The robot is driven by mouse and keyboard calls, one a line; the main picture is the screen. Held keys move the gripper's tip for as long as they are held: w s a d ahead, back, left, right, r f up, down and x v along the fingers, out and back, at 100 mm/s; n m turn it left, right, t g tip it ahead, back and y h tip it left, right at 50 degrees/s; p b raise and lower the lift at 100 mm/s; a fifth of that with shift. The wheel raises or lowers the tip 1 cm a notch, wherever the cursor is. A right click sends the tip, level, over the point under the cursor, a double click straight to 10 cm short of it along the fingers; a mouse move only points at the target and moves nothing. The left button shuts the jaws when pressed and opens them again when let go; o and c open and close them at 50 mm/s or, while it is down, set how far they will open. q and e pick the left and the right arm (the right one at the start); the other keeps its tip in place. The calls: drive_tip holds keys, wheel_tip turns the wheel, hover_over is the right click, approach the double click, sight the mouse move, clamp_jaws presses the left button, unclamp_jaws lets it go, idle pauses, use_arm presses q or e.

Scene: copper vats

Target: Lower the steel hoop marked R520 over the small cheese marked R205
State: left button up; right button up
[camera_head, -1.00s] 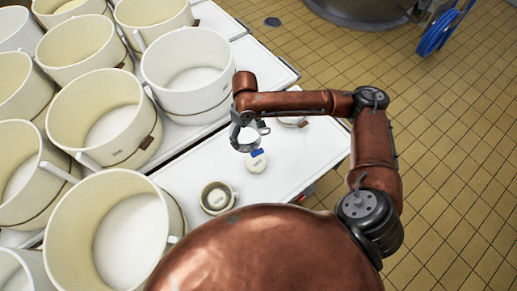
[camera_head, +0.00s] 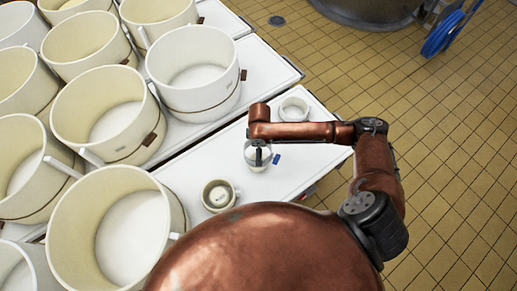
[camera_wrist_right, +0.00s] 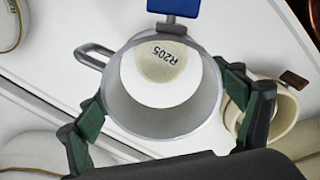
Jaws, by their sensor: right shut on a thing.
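My right gripper (camera_wrist_right: 170,110) is shut on the steel hoop (camera_wrist_right: 206,118), one green-padded finger at each side of its rim. The hoop is a grey ring with a loop handle and a blue tag (camera_wrist_right: 172,7); I cannot read its R520 mark. The small white cheese marked R205 (camera_wrist_right: 160,80) shows through the hoop, nearer its far wall in the wrist view. In the head view, the gripper (camera_head: 258,150) and hoop are over the cheese's spot. I cannot tell whether the hoop is still above the cheese or partly around it. My left gripper is out of view.
On the white table (camera_head: 190,172), a small mould (camera_head: 218,195) stands in front of the hoop and another small white mould (camera_head: 293,108) behind it. Large white vats (camera_head: 195,75) crowd the left.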

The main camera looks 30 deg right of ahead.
wheel_tip(320, 180, down, 4)
drive_tip(key=b, duration=0.3)
drive_tip(key=shift+r+b, duration=0.1)
drive_tip(key=shift+b, duration=0.2)
drive_tip(key=shift+f, duration=0.25)
drive_tip(key=shift+f+b, duration=0.55)
drive_tip(key=shift+f, duration=1.65)
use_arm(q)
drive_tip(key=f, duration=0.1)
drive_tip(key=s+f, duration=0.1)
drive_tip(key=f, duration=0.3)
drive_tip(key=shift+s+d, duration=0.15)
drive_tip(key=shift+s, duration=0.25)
use_arm(e)
drive_tip(key=shift+f, duration=0.8)
drive_tip(key=o, duration=1.4)
drive_tip(key=shift+c, duration=0.2)
